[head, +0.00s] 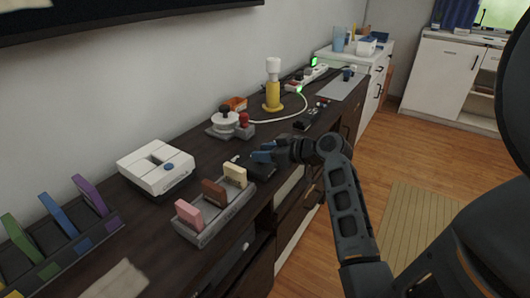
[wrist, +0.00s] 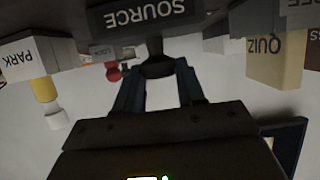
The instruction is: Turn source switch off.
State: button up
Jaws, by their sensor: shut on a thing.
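The source switch has a dark base with a white SOURCE label (wrist: 150,15), seen upside down at the top of the wrist view. Its dark lever (wrist: 156,62) stands out from the base between my fingertips. In the head view the dark base (head: 262,171) is on the dark cabinet top, near its front edge. My gripper (head: 265,153) is low over it, with its blue fingers at the switch. In the wrist view my gripper (wrist: 157,76) is shut on the lever. The fingers partly hide the lever, and I cannot tell its setting.
A grey tray (head: 207,226) with pink, brown and cream blocks is beside the switch. A white box (head: 157,168) is behind the tray. A yellow and white bottle-like object (head: 273,85) and a power strip (head: 306,78) stand farther along. The wooden floor (head: 425,165) is open at right.

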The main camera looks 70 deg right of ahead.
jog(key=c, duration=0.3)
jog(key=shift+c, duration=0.2)
jog(key=shift+m+h, duration=0.3)
jog(key=p, duration=0.1)
jog(key=m+h+p, duration=0.1)
jog(key=m+g+h+p, duration=0.1)
jog(key=shift+w+a+r, duration=0.1)
jog(key=shift+a+r, duration=0.15)
jog(key=shift+a, duration=0.05)
jog(key=m+g+h+p, duration=0.1)
jog(key=m+h+p, duration=0.2)
jog(key=p, duration=0.1)
jog(key=shift+w+a+g+h+p, duration=0.1)
jog(key=shift+g+h+p, duration=0.2)
jog(key=shift+g+p, duration=0.1)
jog(key=shift+f+m+g+h+p, duration=0.1)
jog(key=shift+m+g+h+p, duration=0.55)
jog(key=shift+m, duration=0.25)
jog(key=shift+w+f+m+g+h, duration=0.1)
jog(key=shift+m+g+h, duration=0.25)
jog(key=shift+m+g, duration=0.2)
jog(key=shift+a+m+g, duration=0.1)
jog(key=shift+m+g, duration=0.2)
jog(key=shift+m, duration=0.05)
